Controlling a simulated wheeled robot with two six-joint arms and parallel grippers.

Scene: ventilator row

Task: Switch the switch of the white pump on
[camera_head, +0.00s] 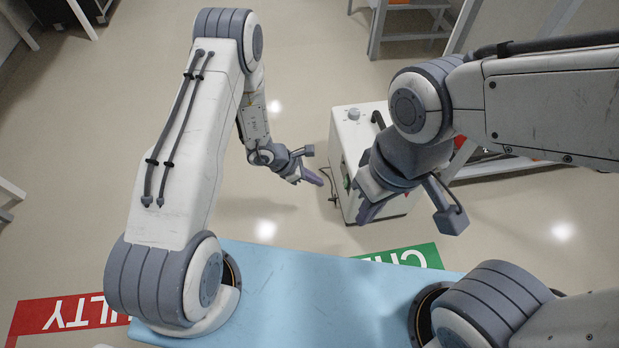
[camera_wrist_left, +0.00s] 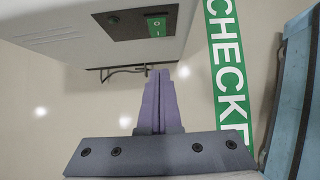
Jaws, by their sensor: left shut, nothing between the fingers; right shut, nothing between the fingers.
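The white pump (camera_head: 352,128) is a white box on the floor, partly hidden by my right arm in the head view. In the left wrist view the pump (camera_wrist_left: 75,30) fills the top left. Its dark panel (camera_wrist_left: 125,24) carries a green switch (camera_wrist_left: 157,27); I cannot tell which way it is set. My left gripper (camera_head: 318,181) is shut and empty, pointing at the pump from its left, apart from it. In the left wrist view its purple fingers (camera_wrist_left: 158,78) are together, below the switch. My right gripper (camera_head: 368,212) is shut and empty, in front of the pump in the picture.
A dark cable (camera_wrist_left: 122,70) sticks out from the pump near the panel. A green floor marking (camera_wrist_left: 228,75) with white letters and a red one (camera_head: 68,315) lie nearby. A grey-framed stand (camera_head: 400,35) is at the back. The floor left of the pump is clear.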

